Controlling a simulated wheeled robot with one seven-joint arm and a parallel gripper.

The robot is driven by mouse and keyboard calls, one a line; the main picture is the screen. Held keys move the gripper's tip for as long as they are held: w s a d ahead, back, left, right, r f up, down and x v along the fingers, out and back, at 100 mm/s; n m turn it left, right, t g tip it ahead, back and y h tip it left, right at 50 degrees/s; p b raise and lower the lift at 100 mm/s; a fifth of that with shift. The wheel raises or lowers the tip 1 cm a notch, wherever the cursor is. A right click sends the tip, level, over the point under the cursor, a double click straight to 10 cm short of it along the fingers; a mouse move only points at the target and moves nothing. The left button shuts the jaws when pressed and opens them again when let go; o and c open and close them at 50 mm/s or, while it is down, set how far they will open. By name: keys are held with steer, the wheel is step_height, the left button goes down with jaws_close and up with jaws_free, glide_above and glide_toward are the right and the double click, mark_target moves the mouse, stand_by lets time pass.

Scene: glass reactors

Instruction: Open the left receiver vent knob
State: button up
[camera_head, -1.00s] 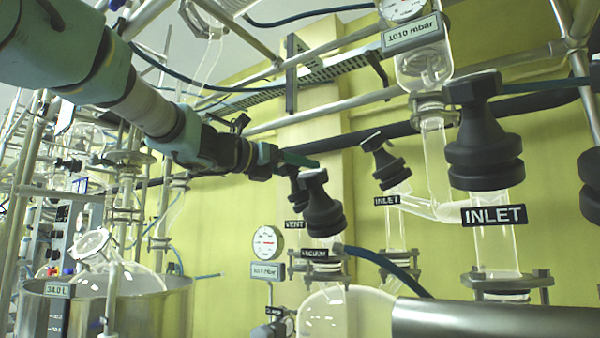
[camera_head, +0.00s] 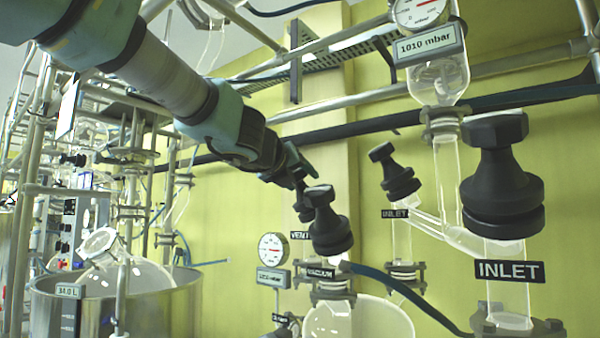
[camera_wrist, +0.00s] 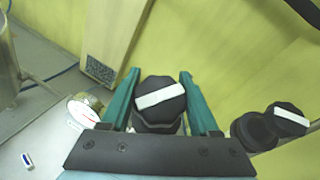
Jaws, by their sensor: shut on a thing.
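The vent knob (camera_head: 302,207) is a black knob over the VENT label (camera_head: 300,235), partly hidden behind the vacuum knob in the head view. In the wrist view the vent knob (camera_wrist: 160,102) sits between my two green fingers, with a white bar across its top running slightly up to the right. My gripper (camera_wrist: 160,80) is shut on it, one finger on each side. In the head view my gripper (camera_head: 296,162) reaches the knob from the upper left; its finger contact is hard to see there.
The vacuum knob (camera_head: 328,222) stands close in front of the vent knob. Two inlet knobs (camera_head: 397,172) (camera_head: 500,178) are to the right. A round gauge (camera_head: 273,248) is at lower left of the knobs, and a dark horizontal pipe (camera_head: 400,130) runs behind.

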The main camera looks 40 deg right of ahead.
steer(key=shift+w+a+r+n+t+y+p, duration=0.1)
steer(key=shift+n+t+y+p, duration=0.6)
steer(key=shift+n+p, duration=0.5)
